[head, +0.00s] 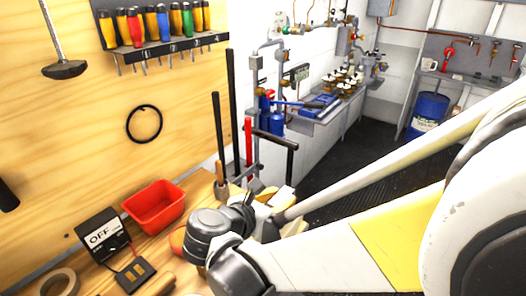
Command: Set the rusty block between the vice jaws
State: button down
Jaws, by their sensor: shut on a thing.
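I cannot make out the rusty block or the vice jaws in the head view. My arm's white and yellow links cross the lower right and reach to grey wrist joints over the workbench (193,190). My gripper's fingers do not show, and anything between them is hidden. Some small pale and dark shapes show just beyond the wrist, too covered to name. My arm hides part of the bench around them.
A red bin (153,207), a black box marked OFF (103,236) and a tape roll (60,283) are on the bench at left. Long-handled tools (235,130) stand behind my wrist. A blue drum (428,116) stands far right. The dark floor (362,160) between is clear.

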jog(key=w+a+f, duration=0.1)
jog(key=w+a+f+b, duration=0.1)
jog(key=w, duration=0.1)
jog(key=shift+a+f, duration=0.2)
jog(key=shift+f, duration=0.05)
notch_tip(320, 180, down, 4)
jog(key=shift+r+b, duration=0.1)
jog(key=shift+b, duration=0.95)
jog(key=shift+s+d+r, duration=0.1)
jog(key=c, duration=1.6)
grip_release()
jog(key=shift+f, duration=0.25)
jog(key=o, duration=0.4)
jog(key=shift+c, duration=0.2)
jog(key=shift+r, duration=0.1)
